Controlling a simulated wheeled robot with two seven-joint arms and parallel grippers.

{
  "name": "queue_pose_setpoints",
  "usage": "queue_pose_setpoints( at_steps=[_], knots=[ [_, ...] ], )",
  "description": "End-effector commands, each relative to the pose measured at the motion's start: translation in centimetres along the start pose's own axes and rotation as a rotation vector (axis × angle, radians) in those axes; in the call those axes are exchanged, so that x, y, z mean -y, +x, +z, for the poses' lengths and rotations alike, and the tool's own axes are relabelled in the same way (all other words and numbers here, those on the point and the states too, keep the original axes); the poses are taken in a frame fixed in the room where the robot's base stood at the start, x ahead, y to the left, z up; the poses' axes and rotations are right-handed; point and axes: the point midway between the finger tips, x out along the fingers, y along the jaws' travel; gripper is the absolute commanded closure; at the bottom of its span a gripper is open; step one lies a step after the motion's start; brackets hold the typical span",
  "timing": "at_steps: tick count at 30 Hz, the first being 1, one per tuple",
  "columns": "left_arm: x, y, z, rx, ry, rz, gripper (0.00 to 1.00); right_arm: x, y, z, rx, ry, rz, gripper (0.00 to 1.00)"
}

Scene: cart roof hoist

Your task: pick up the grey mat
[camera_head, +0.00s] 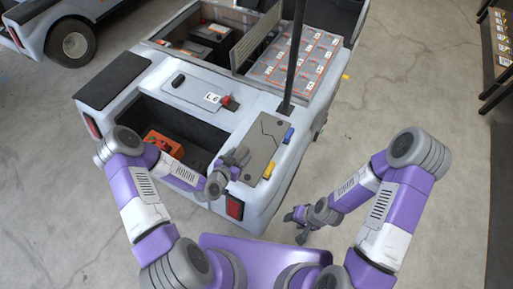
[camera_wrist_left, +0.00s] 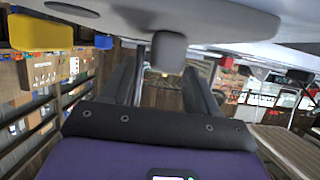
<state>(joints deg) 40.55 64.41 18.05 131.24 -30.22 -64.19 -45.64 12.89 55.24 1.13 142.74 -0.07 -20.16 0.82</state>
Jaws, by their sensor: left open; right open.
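I cannot tell for sure which surface is the grey mat. A flat grey panel (camera_head: 264,140) lies on the right rear corner of the cart (camera_head: 190,72), with a blue block and a yellow block on its right edge. A dark flat pad (camera_head: 113,80) lies on the left rear corner. My left gripper (camera_head: 238,157) is open beside the left edge of the grey panel. My right gripper (camera_head: 295,227) is open, low over the floor right of the cart.
An open rear bay (camera_head: 190,135) in the cart holds an orange-red item (camera_head: 165,143). A black post (camera_head: 294,60) rises from the deck. A grid of labelled boxes (camera_head: 298,62) sits further forward. A shelf (camera_head: 497,50) stands far right; floor between is clear.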

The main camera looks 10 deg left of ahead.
Motion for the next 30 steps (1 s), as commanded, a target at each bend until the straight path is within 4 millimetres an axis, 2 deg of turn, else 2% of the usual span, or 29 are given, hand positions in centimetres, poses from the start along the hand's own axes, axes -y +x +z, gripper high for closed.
queue_pose_setpoints(
  at_steps=[1, 5, 13, 24, 30],
  knots=[
    [0.0, 0.9, 0.2, 0.000, 0.000, 0.000, 0.40, -0.1, 0.4, 0.0, 0.000, 0.000, 0.000, 0.51],
    [0.0, 2.2, 0.1, 0.001, -0.001, 0.001, 0.40, -0.2, 0.6, -0.1, 0.000, 0.000, 0.000, 0.51],
    [0.0, 2.4, 0.0, 0.002, -0.002, 0.001, 0.42, -0.2, 0.6, -0.1, -0.001, 0.000, 0.000, 0.51],
    [0.0, 2.3, 0.1, 0.003, -0.001, 0.001, 0.99, -0.2, 0.6, -0.1, -0.001, 0.000, 0.000, 0.51],
    [0.0, 2.3, -0.1, -0.001, -0.001, 0.001, 1.00, -0.2, 0.6, -0.1, -0.001, 0.000, 0.000, 0.51]
  ],
)
